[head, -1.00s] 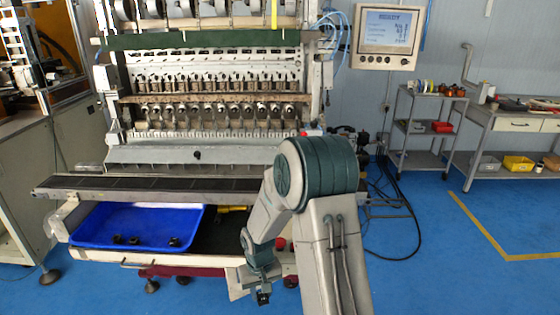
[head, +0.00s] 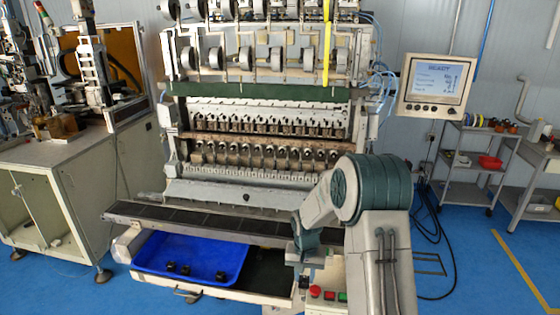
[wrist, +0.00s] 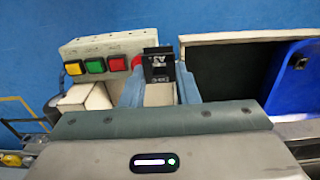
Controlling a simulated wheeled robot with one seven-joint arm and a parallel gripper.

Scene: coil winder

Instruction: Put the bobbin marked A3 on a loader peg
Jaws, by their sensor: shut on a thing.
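My gripper (wrist: 158,84) is shut on a black bobbin (wrist: 158,62) in the wrist view, held between two blue-grey fingers. The bobbin carries a pale mark on its face, too small to read surely. In the head view my gripper (head: 303,280) hangs at the front right of the winder, beside the button box; its fingers are small there. Several dark bobbins lie in the blue tray (head: 160,250), such as one at its front (head: 185,270) and one further right (head: 220,277). I cannot make out the loader pegs surely.
A button box (wrist: 105,48) with green, yellow and red buttons is close to my gripper's left in the wrist view. The long dark rail (head: 190,224) runs above the tray. The winder (head: 262,90) stands behind it. Open blue floor is on the right.

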